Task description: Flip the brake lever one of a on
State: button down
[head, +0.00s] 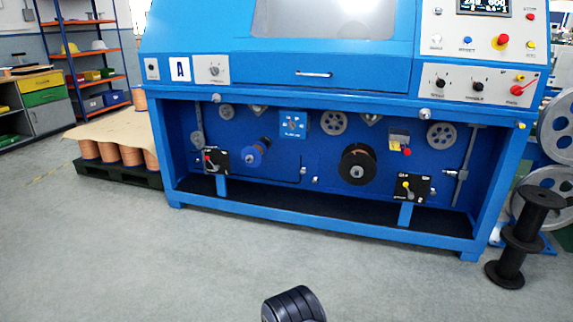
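A second black panel (417,182) at the right carries a lever with a yellow knob (406,185). The panel lettering is too small to read, so I cannot tell which lever is number one or its exact setting. No gripper fingers show. A dark ribbed rounded part, seemingly of my arm, shows at the bottom edge.
A blue reel (252,155) and a dark spool (358,165) sit between the panels. The machine's lower front beam (330,233) crosses below the bay. The grey floor (150,260) in front is clear.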

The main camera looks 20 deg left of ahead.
aim_at(216, 167)
jog(key=i+j+u, duration=0.3)
jog(key=i+j, duration=1.25)
jog(key=j, duration=0.4)
jog(key=i+j+u, duration=0.25)
jog(key=i+j, duration=1.35)
jog(key=i, duration=0.15)
